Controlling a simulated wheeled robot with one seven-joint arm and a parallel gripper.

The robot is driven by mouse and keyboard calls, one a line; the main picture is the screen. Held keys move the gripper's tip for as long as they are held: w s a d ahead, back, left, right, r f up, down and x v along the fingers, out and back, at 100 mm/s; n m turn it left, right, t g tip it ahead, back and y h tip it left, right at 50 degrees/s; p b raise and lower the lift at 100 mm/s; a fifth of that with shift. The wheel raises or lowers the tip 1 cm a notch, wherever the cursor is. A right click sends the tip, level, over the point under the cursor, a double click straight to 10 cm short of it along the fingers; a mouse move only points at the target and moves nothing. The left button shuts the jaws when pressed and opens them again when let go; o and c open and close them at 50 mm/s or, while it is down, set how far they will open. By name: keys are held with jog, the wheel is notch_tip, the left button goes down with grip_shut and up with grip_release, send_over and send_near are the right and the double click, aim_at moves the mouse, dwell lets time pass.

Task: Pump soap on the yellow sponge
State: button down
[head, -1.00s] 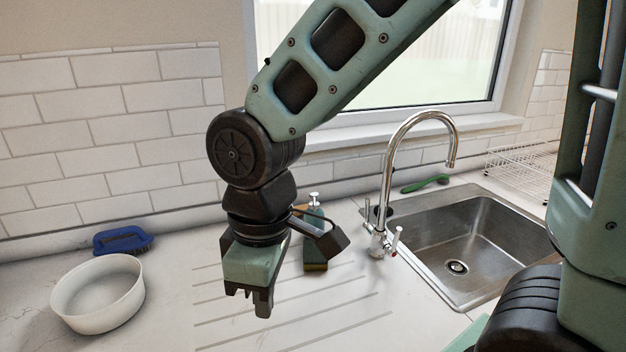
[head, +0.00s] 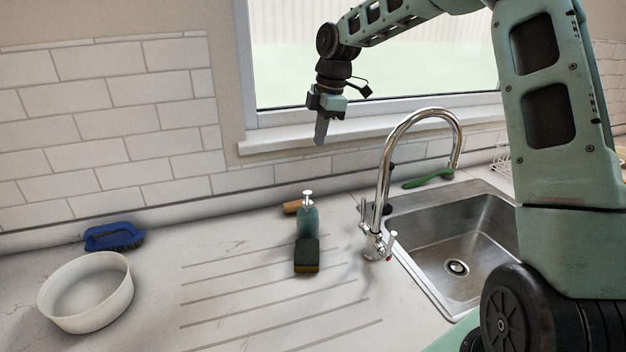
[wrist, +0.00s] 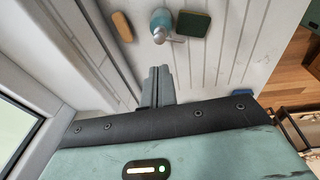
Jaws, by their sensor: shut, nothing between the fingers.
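The soap bottle (head: 307,220), teal with a silver pump head (head: 307,196), stands upright on the drainboard. The sponge (head: 306,258) lies just in front of it, with a dark green top and a yellow lower layer. In the wrist view the bottle (wrist: 160,20) and the sponge (wrist: 193,25) lie side by side, with the pump spout turned toward the sponge's side. My gripper (head: 320,132) is raised in front of the window, well above the bottle. In the wrist view its fingers (wrist: 159,80) are shut together and hold nothing.
A wooden-looking brush (head: 291,207) lies behind the bottle. The tall faucet (head: 383,180) and steel sink (head: 440,245) are to the right, with a green brush (head: 427,179) behind. A white bowl (head: 85,292) and blue brush (head: 113,237) are at left. The ribbed drainboard's front is clear.

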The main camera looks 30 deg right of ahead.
aim_at(310, 192)
jog(key=shift+d, duration=0.1)
jog(key=f+p, duration=0.1)
jog(key=f, duration=0.3)
jog(key=w+a+f+p, duration=0.1)
jog(key=f+p, duration=0.1)
jog(key=f, duration=0.2)
jog(key=a+f+p, duration=0.1)
jog(key=f, duration=0.4)
jog(key=shift+w, duration=0.3)
jog(key=shift+f, duration=0.4)
notch_tip(310, 192, down, 2)
jog(key=shift+b, duration=0.4)
jog(key=shift+s+r, duration=0.1)
jog(key=shift+r, duration=0.05)
